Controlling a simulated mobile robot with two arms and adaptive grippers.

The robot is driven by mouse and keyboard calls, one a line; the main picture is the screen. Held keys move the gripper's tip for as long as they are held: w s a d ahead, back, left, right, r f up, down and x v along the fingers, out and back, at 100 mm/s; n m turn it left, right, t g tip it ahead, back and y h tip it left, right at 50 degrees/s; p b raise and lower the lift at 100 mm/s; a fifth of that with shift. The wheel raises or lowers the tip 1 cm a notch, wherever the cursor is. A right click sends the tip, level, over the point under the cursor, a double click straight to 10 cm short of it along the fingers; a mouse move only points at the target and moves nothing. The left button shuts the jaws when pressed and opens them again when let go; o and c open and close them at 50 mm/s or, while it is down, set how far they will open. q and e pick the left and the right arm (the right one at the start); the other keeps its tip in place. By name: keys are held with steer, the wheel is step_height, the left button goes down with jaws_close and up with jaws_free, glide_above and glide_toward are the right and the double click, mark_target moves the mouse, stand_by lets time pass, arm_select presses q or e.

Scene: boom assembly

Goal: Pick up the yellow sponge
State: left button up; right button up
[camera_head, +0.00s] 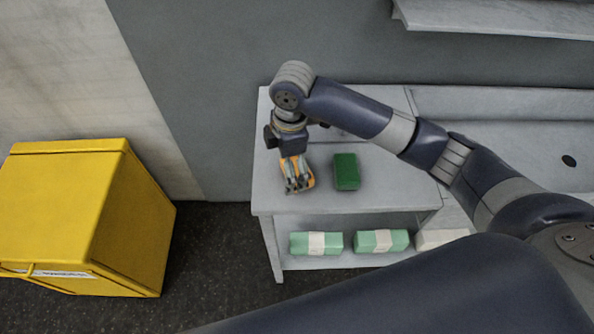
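The yellow sponge (310,178) lies near the left end of the grey counter, looking orange-yellow. It is partly hidden by my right gripper (297,187), which points down right over it. The fingers overlap the sponge in the picture. I cannot tell whether they touch it or are closed on it. My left gripper is not in view.
A green block (346,171) lies just right of the sponge on the counter (390,187). Green-and-white packs (316,243) sit on the shelf below. A yellow bin (75,205) stands on the floor at left. A wall shelf (495,17) is at upper right.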

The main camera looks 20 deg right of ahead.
mark_target(297, 169)
steer(key=shift+n+h, duration=0.3)
steer(key=shift+h, duration=0.2)
steer(key=w+d+r, duration=0.2)
steer(key=d+r, duration=0.1)
steer(key=shift+w+d, duration=0.25)
steer(key=shift+w, duration=0.15)
steer(key=shift+d+f, duration=0.15)
step_height(297, 169, down, 5)
steer(key=shift+f+p, duration=0.1)
steer(key=shift+p, duration=0.6)
steer(key=shift+f, duration=0.25)
step_height(297, 169, down, 4)
steer(key=shift+w+r+p, duration=0.1)
steer(key=shift+r+p, duration=0.1)
steer(key=shift+p, duration=0.8)
steer(key=shift+f, duration=0.55)
steer(key=c, duration=0.9)
steer(key=shift+o, duration=0.2)
steer(key=shift+r, duration=0.1)
